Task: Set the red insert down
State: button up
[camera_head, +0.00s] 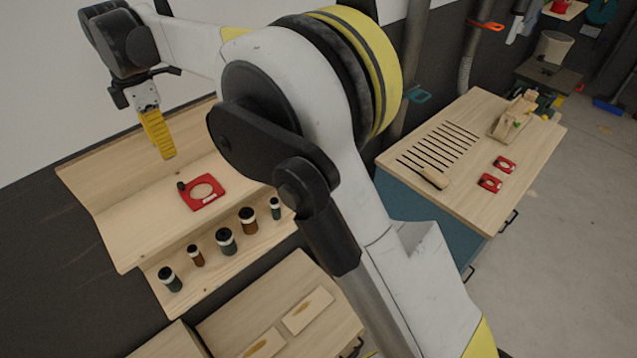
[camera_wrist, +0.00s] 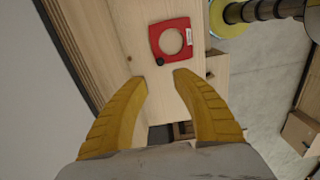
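The red insert (camera_head: 192,202), a flat red plate with a round hole, a black knob and a white label, lies flat on the wooden shelf (camera_head: 130,235). It also shows in the wrist view (camera_wrist: 179,60), beyond the fingertips. My gripper (camera_head: 168,157) hangs above and to the left of the insert in the head view, apart from it. In the wrist view its yellow fingers (camera_wrist: 160,77) are spread with nothing between them.
Several small dark-capped bottles (camera_head: 226,242) stand in a row along the shelf's front ledge. A workbench (camera_head: 480,140) at the right holds two small red pieces (camera_head: 490,183) and a slotted area. Wooden boxes (camera_head: 285,300) stand below the shelf.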

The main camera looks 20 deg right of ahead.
jog(key=s+d+r+m+t, duration=0.1)
jog(key=s+d+r+m, duration=0.2)
jog(key=d, duration=0.4)
jog(key=s+d+r+m+t+y, duration=0.1)
jog(key=s+d+r+m, duration=0.1)
jog(key=s+d+m, duration=0.4)
jog(key=s+d+r+m+t, duration=0.1)
jog(key=d+r+m, duration=0.15)
jog(key=d, duration=0.65)
jog(key=s+d+f+m+t, duration=0.2)
jog(key=s+d+f+m, duration=0.2)
jog(key=s, duration=0.4)
jog(key=s+d+f+m+t+h, duration=0.1)
jog(key=s+d+f+m+t, duration=0.1)
jog(key=s+d+f+m, duration=0.2)
jog(key=s+d+m, duration=0.3)
jog(key=d, duration=0.1)
jog(key=shift+s+d+f, duration=0.2)
jog(key=shift+s+f, duration=0.2)
jog(key=shift+d+m, duration=0.1)
jog(key=shift+m, duration=0.15)
